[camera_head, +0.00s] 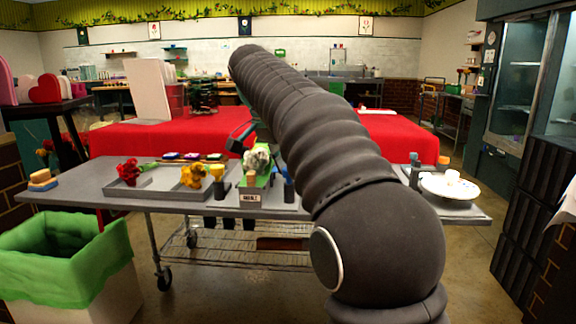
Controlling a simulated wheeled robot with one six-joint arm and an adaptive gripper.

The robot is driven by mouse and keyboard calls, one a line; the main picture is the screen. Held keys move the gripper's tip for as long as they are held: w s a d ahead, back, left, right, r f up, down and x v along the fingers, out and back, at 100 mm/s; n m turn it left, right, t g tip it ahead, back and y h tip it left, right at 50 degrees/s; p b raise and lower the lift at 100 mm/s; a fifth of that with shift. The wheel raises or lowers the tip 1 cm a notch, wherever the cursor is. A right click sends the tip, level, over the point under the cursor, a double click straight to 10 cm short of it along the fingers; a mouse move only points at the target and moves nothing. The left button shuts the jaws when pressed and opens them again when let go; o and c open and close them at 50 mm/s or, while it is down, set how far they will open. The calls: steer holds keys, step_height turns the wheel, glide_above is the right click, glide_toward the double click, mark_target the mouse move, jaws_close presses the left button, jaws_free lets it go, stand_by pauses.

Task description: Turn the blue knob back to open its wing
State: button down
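A small blue-topped post (288,188), which looks like the blue knob, stands on the grey table at the right side of a small fixture. The fixture has a green part (262,180) and a label block (250,198) in front. A yellow-topped post (217,175) stands at its left side. A white bloom (257,158) shows above the green part. My gripper (240,142) appears as a dark shape above and behind the fixture, partly hidden by my arm. Its fingers are too small and dark to read. The wing's position cannot be told.
Red flowers (130,171) and yellow flowers (193,176) sit in trays left of the fixture. A white plate (449,186) lies at the table's right end. A green-lined bin (65,250) stands front left. My arm hides the table's right middle.

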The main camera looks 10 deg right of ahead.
stand_by(0.5)
steer(key=c, duration=0.8)
jaws_free()
steer(key=shift+v, duration=3.75)
steer(key=shift+s, duration=0.1)
steer(key=s+d+f+n+t+y, duration=0.1)
steer(key=s+f+n, duration=0.3)
steer(key=s+f, duration=0.5)
steer(key=s+d+f+n+t+y, duration=0.1)
steer(key=s+f+n, duration=0.3)
steer(key=s+f, duration=0.6)
steer(key=s+d+f+n+t+y, duration=0.1)
steer(key=s+f+n, duration=0.3)
steer(key=s+f, duration=0.5)
steer(key=shift+s+d+f+n+t+y, duration=0.2)
steer(key=shift+s+n+t+y, duration=0.1)
steer(key=shift+s+y, duration=0.15)
